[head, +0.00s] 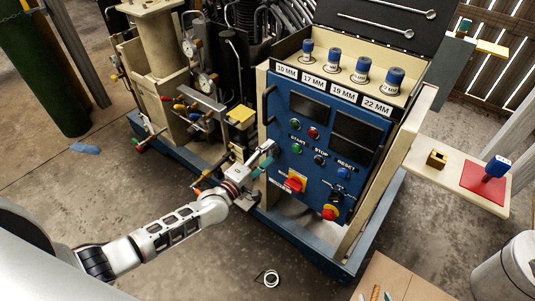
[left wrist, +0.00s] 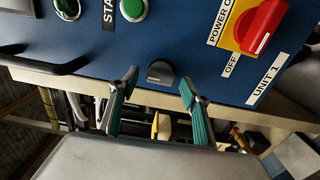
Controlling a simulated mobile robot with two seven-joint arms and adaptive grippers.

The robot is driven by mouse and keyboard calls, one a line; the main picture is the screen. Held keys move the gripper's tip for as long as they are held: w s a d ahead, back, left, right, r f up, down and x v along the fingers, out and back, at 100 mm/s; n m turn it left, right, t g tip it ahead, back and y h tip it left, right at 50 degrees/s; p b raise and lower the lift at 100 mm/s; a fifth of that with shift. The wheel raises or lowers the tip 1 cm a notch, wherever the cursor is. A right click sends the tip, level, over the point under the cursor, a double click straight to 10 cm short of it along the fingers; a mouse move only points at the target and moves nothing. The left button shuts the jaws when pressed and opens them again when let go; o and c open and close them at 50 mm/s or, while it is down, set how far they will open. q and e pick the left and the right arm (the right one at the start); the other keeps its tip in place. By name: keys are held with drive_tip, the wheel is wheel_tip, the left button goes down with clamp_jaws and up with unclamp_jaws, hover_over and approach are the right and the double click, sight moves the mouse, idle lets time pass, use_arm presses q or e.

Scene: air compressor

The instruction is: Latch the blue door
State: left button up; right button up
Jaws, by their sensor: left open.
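The blue door (head: 322,150) is the front panel of the compressor cabinet and looks flush with its frame; it fills the top of the left wrist view (left wrist: 190,50). A small black latch knob (left wrist: 160,72) sits near the door's edge. My left gripper (head: 266,158) is at the door's left edge, below the black handle (head: 268,105). In the left wrist view its two green-padded fingers (left wrist: 159,84) are open, one on each side of the knob. I cannot tell whether they touch it. The gripper hides the knob in the head view. My right gripper is not in view.
A red and yellow power switch (head: 295,182) is close to the gripper on the door. Start and stop buttons are above it. Pipes and gauges (head: 207,83) stand to the left. A side shelf with a red pad (head: 484,178) is at right. The floor in front is mostly clear.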

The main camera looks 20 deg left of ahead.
use_arm(q)
drive_tip(key=v, duration=1.1)
drive_tip(key=shift+s+a, duration=0.15)
drive_tip(key=shift+s, duration=0.2)
drive_tip(key=s+d+f+m+g+p, duration=0.35)
drive_tip(key=s+d+m, duration=0.35)
drive_tip(key=s+m, duration=0.5)
drive_tip(key=s+a+f+m+g+y, duration=0.3)
drive_tip(key=s+m, duration=0.3)
drive_tip(key=s, duration=0.4)
drive_tip(key=shift+f+m+y, duration=0.3)
drive_tip(key=shift+f, duration=0.5)
use_arm(e)
drive_tip(key=shift+s+a+r, duration=0.2)
drive_tip(key=shift+r, duration=0.3)
drive_tip(key=shift+s+a+r, duration=0.15)
drive_tip(key=shift+r, duration=0.35)
drive_tip(key=shift+w+r, duration=0.15)
drive_tip(key=shift+r, duration=0.05)
